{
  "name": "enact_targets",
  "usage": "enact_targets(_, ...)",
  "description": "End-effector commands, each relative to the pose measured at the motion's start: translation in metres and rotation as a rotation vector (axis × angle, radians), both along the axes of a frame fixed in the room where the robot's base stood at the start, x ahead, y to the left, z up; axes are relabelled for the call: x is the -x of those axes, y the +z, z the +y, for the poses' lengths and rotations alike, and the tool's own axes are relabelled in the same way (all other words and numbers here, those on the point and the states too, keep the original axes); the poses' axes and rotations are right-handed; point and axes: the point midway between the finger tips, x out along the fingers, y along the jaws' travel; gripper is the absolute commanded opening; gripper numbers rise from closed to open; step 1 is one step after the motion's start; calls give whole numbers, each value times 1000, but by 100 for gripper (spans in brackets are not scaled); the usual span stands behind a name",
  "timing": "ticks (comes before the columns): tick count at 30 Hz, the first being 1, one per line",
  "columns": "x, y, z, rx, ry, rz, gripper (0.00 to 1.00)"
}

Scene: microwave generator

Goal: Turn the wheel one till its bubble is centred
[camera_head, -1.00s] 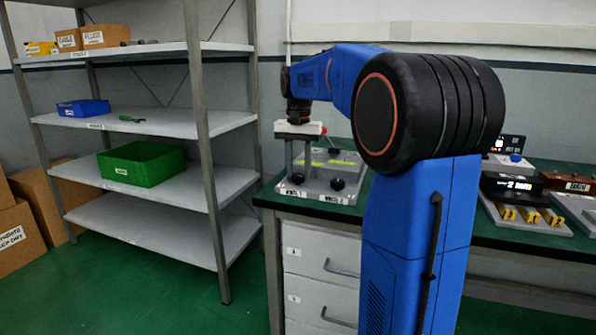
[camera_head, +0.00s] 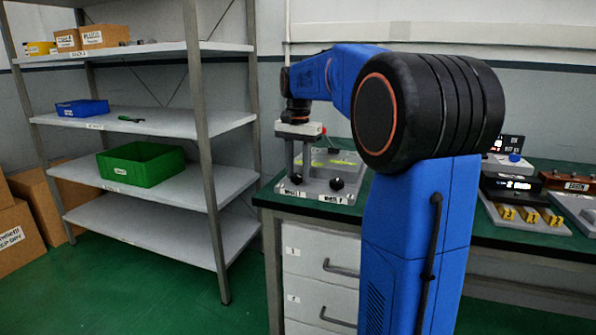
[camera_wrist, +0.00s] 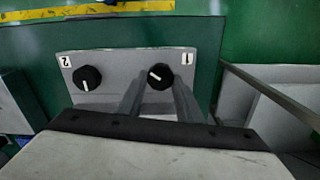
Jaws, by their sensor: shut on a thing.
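Wheel one (camera_wrist: 160,76) is a black knob with a white pointer mark, on the grey plate (camera_wrist: 117,60) beside the label 1 in the wrist view. The fingers of my gripper (camera_wrist: 160,95) stand on either side of it, shut on it. Wheel two (camera_wrist: 87,77), a like black knob, is free beside the label 2. In the head view my gripper (camera_head: 298,170) reaches straight down to wheel one (camera_head: 296,179) on the levelling device. Yellow-green vials (camera_head: 319,164) show behind the fingers; their bubbles are too small to make out. Wheel two (camera_head: 337,184) is to the right.
The device stands at the left end of the green bench (camera_head: 262,198). Grey shelves (camera_head: 170,122) with a green bin (camera_head: 141,164) and a blue bin (camera_head: 82,108) stand to the left. Other devices with yellow blocks (camera_head: 527,214) are on the bench at right.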

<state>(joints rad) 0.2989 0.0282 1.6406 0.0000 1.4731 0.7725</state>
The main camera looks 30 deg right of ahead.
Motion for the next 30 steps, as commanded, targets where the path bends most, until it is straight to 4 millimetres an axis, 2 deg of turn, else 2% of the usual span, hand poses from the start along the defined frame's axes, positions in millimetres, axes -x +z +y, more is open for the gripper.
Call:
enact_targets(1, -1, 1, 0, 1, 0, -4, 37)
enact_targets(3, -1, 1, 0, 2, 0, -3, 51)
enact_targets(12, 0, 1, 0, 0, 0, -1, 51)
enact_targets(16, 0, 9, 0, 0, 1, -1, 51)
enact_targets(20, -1, 27, 0, 1, 1, -3, 51)
enact_targets(30, -1, 95, 0, 1, 0, -4, 51)
